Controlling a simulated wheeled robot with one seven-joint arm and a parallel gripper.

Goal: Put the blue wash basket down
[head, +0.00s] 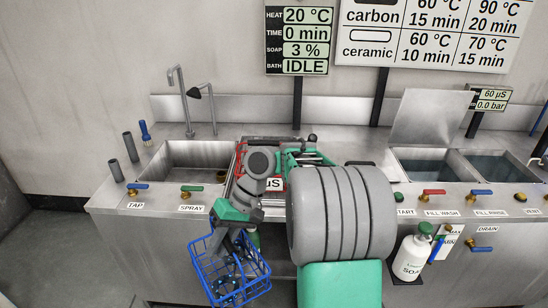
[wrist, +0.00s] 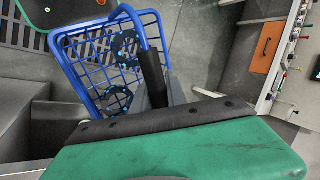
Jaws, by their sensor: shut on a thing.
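The blue wash basket (head: 232,277) hangs from my gripper (head: 226,238) in front of the steel counter, in the lower middle of the head view. It is a wire basket with a tall blue handle and looks tilted. In the wrist view, the basket (wrist: 88,50) shows at upper left, with dark, blue-speckled ring-shaped pieces (wrist: 125,48) inside. My gripper (wrist: 158,85) is shut on the basket's handle. My arm hides part of the counter behind it.
A steel sink (head: 190,160) is at the left of the counter (head: 130,230), with taps in front. Two liquid-filled tanks (head: 495,167) are at the right, with an open lid (head: 430,118). A soap bottle (head: 413,255) stands on a front bracket. Grey floor (head: 50,250) is clear at left.

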